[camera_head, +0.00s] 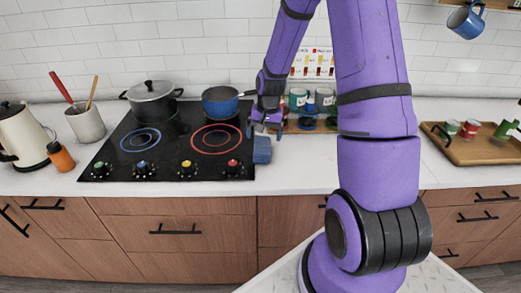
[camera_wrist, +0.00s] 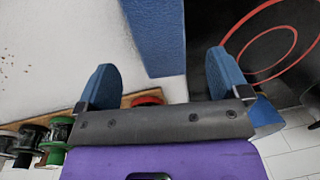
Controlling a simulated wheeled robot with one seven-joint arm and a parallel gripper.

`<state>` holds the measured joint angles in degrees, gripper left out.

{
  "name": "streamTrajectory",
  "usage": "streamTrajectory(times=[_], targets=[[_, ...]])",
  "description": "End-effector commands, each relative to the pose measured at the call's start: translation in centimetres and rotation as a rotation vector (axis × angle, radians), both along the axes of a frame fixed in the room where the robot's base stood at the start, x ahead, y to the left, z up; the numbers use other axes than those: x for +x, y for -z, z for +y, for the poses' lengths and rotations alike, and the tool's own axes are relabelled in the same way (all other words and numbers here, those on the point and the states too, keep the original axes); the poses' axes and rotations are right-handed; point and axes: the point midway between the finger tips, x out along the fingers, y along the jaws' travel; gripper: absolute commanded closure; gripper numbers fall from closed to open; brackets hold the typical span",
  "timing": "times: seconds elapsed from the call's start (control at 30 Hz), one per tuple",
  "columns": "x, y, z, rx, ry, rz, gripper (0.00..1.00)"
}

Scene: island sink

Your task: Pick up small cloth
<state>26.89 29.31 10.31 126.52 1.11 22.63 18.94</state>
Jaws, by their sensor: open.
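The small cloth (camera_head: 262,150) is a blue rectangle on the white counter, close beside the right edge of the black stove. In the wrist view the cloth (camera_wrist: 155,35) runs down from the top edge to between my two fingers. My gripper (camera_head: 265,128) points down just behind and above the cloth. In the wrist view the gripper (camera_wrist: 163,80) is open, with its blue fingers apart on either side of the cloth's near end. I cannot tell the exact height gap between fingers and cloth.
The stove (camera_head: 165,150) carries a grey pot (camera_head: 151,103) and a blue pan (camera_head: 219,106), the pan close left of my gripper. A wooden tray (camera_head: 470,152) lies right. Counter in front of the cloth is clear.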

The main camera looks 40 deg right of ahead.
Motion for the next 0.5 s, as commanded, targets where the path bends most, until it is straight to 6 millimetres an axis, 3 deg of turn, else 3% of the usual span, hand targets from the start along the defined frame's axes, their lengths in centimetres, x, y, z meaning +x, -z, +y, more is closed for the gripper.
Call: streamTrajectory(times=[0.23, 0.5], targets=[[0.0, 1.6, 0.2, 0.000, -0.001, 0.002, 0.06], [0.2, 5.0, 0.5, 0.000, -0.001, 0.002, 0.06]])
